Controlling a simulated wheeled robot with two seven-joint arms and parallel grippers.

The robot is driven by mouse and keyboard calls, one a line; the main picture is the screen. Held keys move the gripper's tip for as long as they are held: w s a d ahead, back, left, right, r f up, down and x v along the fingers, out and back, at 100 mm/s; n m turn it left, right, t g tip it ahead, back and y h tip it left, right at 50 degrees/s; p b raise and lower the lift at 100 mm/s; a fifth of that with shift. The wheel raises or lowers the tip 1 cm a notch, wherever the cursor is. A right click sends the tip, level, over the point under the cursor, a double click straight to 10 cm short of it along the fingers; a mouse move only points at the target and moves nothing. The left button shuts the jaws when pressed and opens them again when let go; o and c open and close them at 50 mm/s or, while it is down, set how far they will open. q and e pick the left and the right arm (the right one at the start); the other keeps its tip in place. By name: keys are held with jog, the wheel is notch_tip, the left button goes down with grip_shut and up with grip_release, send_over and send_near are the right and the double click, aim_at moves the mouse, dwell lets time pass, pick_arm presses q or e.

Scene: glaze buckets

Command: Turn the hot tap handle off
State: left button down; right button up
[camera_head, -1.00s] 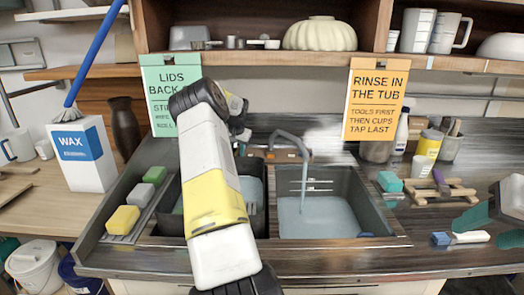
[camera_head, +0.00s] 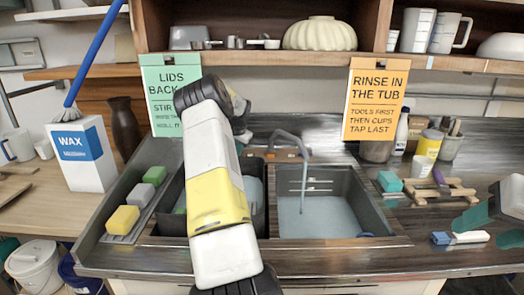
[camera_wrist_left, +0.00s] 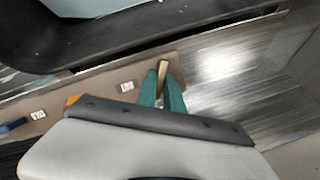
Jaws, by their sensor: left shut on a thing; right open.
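The grey tap (camera_head: 290,137) arches over the right basin, and a thin stream of water (camera_head: 303,185) falls from it into the water below. In the left wrist view, my left gripper (camera_wrist_left: 163,84) has its teal fingers shut on a short tan tap handle (camera_wrist_left: 163,66) beside the brown tap panel (camera_wrist_left: 102,96). My right gripper (camera_head: 490,222) is open and empty at the right edge.
Yellow, green and grey blocks (camera_head: 122,219) lie left of the basins. A wooden rack (camera_head: 440,192), a teal block (camera_head: 390,182) and a blue-and-white brush (camera_head: 461,238) lie on the right counter. An orange sign (camera_head: 375,100) hangs behind the right basin.

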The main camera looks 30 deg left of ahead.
pick_arm(q)
jog(key=m+y, duration=0.1)
jog(key=m, duration=0.4)
jog(key=shift+d, duration=0.15)
jog(key=m+t+y, duration=0.1)
jog(key=m, duration=0.5)
jog(key=shift+s+d+f, duration=0.1)
jog(key=shift+f, duration=0.05)
jog(key=shift+m, duration=0.4)
jog(key=c, duration=1.5)
grip_release()
jog(key=shift+o, duration=0.2)
jog(key=v, duration=0.7)
jog(key=shift+s+d+r, duration=0.2)
jog(key=shift+s+r, duration=0.05)
